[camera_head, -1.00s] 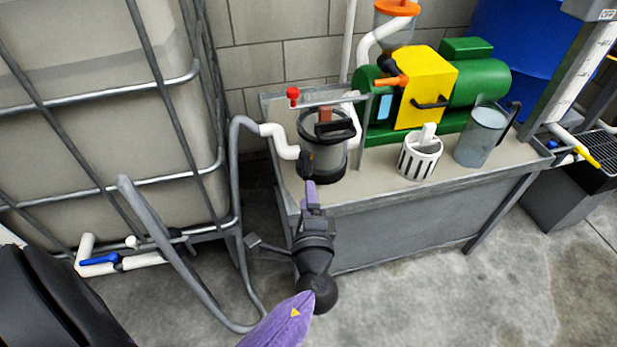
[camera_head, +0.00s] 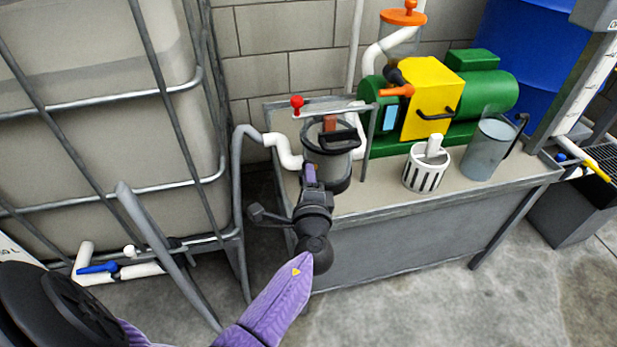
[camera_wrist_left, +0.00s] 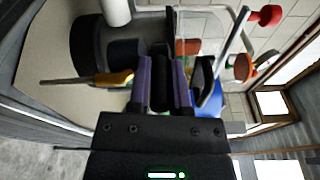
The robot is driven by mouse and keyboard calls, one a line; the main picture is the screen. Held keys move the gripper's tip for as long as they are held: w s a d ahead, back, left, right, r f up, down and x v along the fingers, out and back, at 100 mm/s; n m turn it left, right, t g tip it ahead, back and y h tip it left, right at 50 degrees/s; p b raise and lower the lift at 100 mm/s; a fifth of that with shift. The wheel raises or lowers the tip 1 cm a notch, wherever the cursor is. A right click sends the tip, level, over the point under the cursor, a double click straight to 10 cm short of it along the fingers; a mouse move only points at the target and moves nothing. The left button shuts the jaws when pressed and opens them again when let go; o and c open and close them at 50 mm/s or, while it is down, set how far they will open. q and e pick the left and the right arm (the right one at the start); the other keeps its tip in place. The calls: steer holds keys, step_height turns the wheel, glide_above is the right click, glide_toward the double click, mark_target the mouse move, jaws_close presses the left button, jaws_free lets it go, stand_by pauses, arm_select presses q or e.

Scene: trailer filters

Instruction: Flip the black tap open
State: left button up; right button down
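My left gripper (camera_head: 311,172) reaches the front left of the clear filter housing (camera_head: 330,165) on the bench. In the left wrist view, its two purple fingers (camera_wrist_left: 162,82) stand a little apart with a black piece (camera_wrist_left: 161,84) between them. This looks like the black tap's handle, but I cannot tell whether the fingers press on it. In the head view the tap is hidden behind the gripper, near where the white pipe (camera_head: 287,152) meets the housing. My right gripper is not in view.
A red knob (camera_head: 297,102) stands above the housing on the bench's metal frame. A green and yellow machine (camera_head: 430,98), a slotted white basket (camera_head: 426,168) and a grey jug (camera_head: 489,150) stand to the right. A caged tank (camera_head: 100,75) and grey hose (camera_head: 241,180) are left.

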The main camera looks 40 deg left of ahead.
arm_select(q)
jaws_close()
steer(key=shift+w+d+f+n+g+y+b, duration=0.15)
steer(key=shift+f+n+g+y+b, duration=0.3)
steer(key=shift+b, duration=0.3)
steer(key=shift+w+r+n+g+y+b, duration=0.1)
steer(key=shift+r+n+g+y+b, duration=0.05)
steer(key=shift+n+g+y+b, duration=0.3)
steer(key=shift+d+r, duration=0.1)
steer(key=shift+r, duration=0.15)
steer(key=o, duration=0.8)
jaws_free()
